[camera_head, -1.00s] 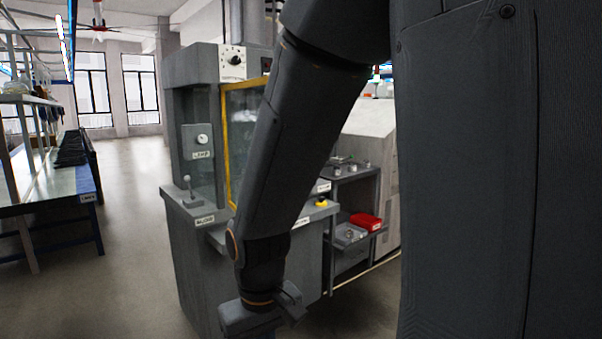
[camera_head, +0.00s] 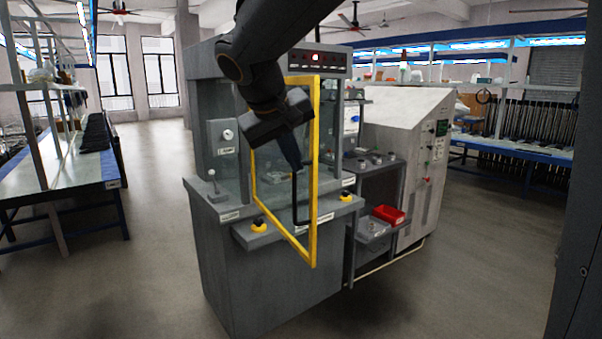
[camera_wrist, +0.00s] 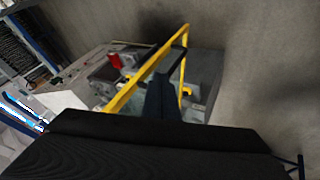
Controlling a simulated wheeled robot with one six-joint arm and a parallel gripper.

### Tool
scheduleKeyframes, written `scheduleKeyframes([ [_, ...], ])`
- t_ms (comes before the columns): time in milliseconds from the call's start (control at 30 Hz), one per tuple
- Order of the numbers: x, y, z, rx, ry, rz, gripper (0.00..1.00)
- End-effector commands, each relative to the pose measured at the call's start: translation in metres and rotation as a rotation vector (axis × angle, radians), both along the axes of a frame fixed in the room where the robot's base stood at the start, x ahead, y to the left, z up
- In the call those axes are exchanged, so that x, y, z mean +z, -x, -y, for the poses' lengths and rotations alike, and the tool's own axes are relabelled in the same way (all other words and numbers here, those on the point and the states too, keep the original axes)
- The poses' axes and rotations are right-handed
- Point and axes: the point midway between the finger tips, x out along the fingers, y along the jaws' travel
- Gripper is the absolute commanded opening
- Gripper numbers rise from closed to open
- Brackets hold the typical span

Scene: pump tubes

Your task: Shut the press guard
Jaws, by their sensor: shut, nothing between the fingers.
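The press guard (camera_head: 313,172) is a clear panel in a yellow frame on the front of the grey press (camera_head: 262,275). It stands open, with its right edge swung out toward me over the front ledge. A black bar handle (camera_head: 294,206) is near that edge. My gripper (camera_head: 299,168) is shut and empty, pointing down at the guard near the top of the handle; I cannot tell whether it touches. In the wrist view the guard's yellow frame (camera_wrist: 147,68) runs beside my dark gripper (camera_wrist: 163,97), which hides part of the panel.
Two yellow buttons (camera_head: 258,225) sit on the press ledge, and a ball-topped lever (camera_head: 213,186) stands at its left. A shelf cart with a red bin (camera_head: 388,214) and a pale cabinet (camera_head: 400,150) stand to the right. The floor (camera_head: 450,290) in front is clear.

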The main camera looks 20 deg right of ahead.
Motion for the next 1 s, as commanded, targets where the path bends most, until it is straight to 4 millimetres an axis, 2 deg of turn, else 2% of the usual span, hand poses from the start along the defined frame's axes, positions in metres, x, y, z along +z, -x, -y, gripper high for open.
scheduleKeyframes([
  [300, -0.045, -0.022, 0.023, -0.001, -0.001, -0.008, 0.00],
  [500, -0.066, -0.034, 0.034, -0.001, 0.000, -0.006, 0.00],
  [700, -0.076, -0.039, 0.038, 0.000, -0.003, -0.004, 0.00],
  [1000, -0.077, -0.040, 0.038, 0.000, -0.003, -0.004, 0.00],
])
